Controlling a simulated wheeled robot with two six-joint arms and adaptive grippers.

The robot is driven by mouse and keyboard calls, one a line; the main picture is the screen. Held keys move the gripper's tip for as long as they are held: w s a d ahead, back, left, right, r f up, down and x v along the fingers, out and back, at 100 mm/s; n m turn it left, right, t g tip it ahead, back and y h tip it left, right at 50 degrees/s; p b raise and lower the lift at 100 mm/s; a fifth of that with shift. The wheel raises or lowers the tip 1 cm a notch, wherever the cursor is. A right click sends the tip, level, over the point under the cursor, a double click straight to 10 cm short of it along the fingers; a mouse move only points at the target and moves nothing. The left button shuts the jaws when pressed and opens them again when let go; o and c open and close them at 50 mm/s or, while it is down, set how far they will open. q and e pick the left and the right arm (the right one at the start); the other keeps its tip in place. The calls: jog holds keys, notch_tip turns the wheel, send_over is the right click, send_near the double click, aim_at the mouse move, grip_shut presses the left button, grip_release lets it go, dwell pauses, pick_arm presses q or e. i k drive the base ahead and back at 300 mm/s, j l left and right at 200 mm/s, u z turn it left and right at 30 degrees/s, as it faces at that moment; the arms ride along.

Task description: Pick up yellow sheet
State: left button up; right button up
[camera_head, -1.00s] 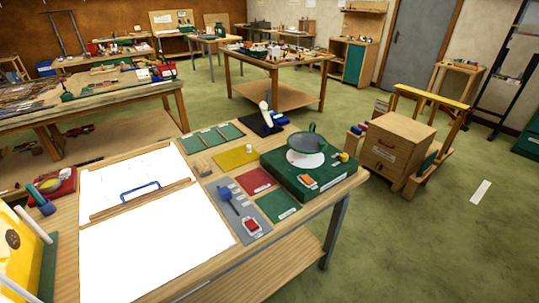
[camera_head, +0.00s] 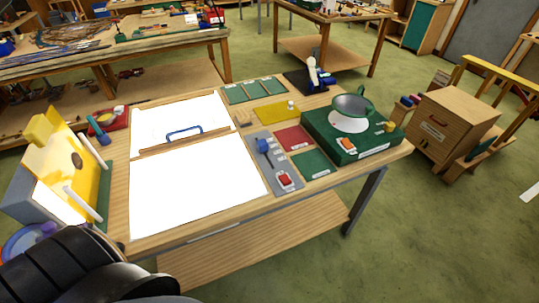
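The yellow sheet (camera_head: 273,112) lies flat on the workbench (camera_head: 222,223), behind the red sheet (camera_head: 293,138). A small whitish knob-like thing sits at its right end. A green sheet (camera_head: 311,162) lies in front of the red one. The green grinder-like machine (camera_head: 352,139) stands to the right of these sheets. Neither gripper shows. A black rounded part of mine fills the lower left corner, well away from the yellow sheet.
White boards (camera_head: 197,184) cover the bench's middle, with a blue handle (camera_head: 184,132) on a wooden bar. A grey tool plate (camera_head: 273,164) lies right of them. A yellow stand (camera_head: 70,160) is at the left. A wooden cabinet (camera_head: 438,125) stands on the floor at right.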

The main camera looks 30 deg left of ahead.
aim_at(55, 156)
jog(key=u, duration=2.45)
